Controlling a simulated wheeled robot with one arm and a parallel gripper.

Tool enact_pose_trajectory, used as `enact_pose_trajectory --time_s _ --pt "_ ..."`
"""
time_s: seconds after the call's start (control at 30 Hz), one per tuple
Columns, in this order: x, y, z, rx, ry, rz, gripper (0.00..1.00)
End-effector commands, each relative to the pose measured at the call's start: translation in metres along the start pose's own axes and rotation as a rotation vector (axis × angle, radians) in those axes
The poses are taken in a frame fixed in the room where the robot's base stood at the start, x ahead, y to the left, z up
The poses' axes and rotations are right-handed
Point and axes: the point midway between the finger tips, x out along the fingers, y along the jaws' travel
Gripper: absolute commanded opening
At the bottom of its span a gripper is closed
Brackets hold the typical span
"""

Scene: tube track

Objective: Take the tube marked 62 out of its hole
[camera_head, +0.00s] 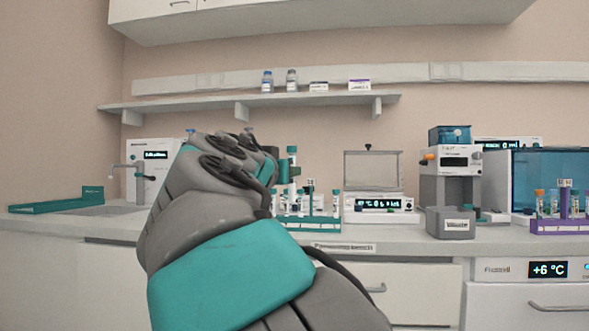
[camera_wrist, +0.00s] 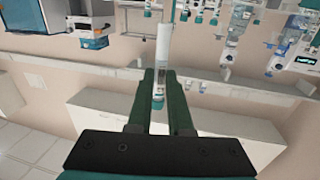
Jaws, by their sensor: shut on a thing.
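My gripper (camera_wrist: 165,80) is shut on a tube with a teal cap (camera_wrist: 158,102) and a pale body (camera_wrist: 163,45), which stands between its two dark green fingers in the wrist view. In the head view the teal cap (camera_head: 292,150) stands well above the other tubes, and the tube looks roughly upright over the teal rack (camera_head: 308,219). Its number is too small to read. My arm hides the left part of the rack, and I cannot see clearly whether the tube's lower end is clear of its hole.
Several other tubes stand in the rack, such as one at its right side (camera_head: 336,201). A balance (camera_head: 379,208) stands right of it. A grey box (camera_head: 450,222) and a purple rack (camera_head: 560,227) are further right. A wall shelf (camera_head: 250,103) runs above.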

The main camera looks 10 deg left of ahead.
Motion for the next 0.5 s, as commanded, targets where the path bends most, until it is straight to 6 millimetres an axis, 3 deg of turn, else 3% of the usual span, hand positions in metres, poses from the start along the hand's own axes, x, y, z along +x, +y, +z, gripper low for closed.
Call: enact_pose_trajectory --time_s 0.27,0.5 --pt "0.000 0.000 -0.004 0.001 0.001 0.000 0.00" --pt "0.001 0.000 -0.040 0.001 0.003 -0.001 0.00"
